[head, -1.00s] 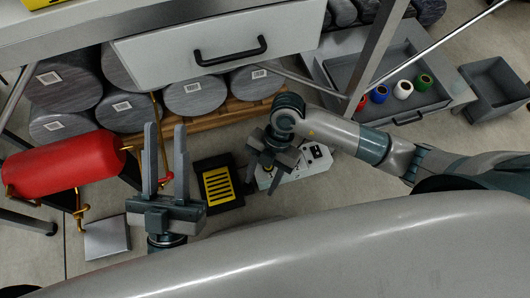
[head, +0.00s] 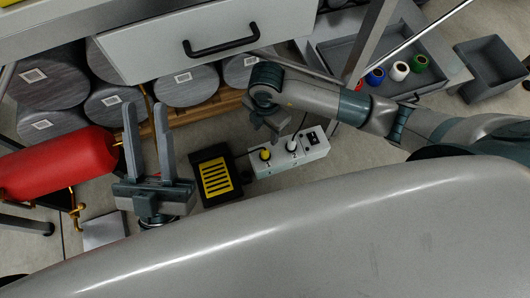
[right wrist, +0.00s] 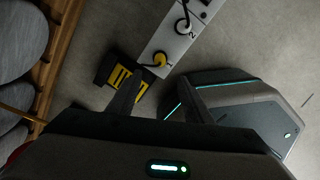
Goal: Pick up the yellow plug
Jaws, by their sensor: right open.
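The yellow plug (head: 265,155) sits in the white socket strip (head: 262,172) on the floor, with a dark cord on it. In the right wrist view the yellow plug (right wrist: 160,59) is by the mark 1, just beyond the gap between my right fingers. My right gripper (head: 270,132) is open and empty, above the plug and apart from it. Its fingers also show in the right wrist view (right wrist: 158,83). My left gripper (head: 146,108) is open and empty, pointing up the picture, left of the strip.
A white plug (head: 291,145) sits beside the yellow one. A black pedal with yellow bars (head: 215,180) lies left of the strip. A red cylinder (head: 55,163) is at far left. A drawer (head: 200,40) overhangs grey cylinders. A tray with coloured spools (head: 340,50) is at upper right.

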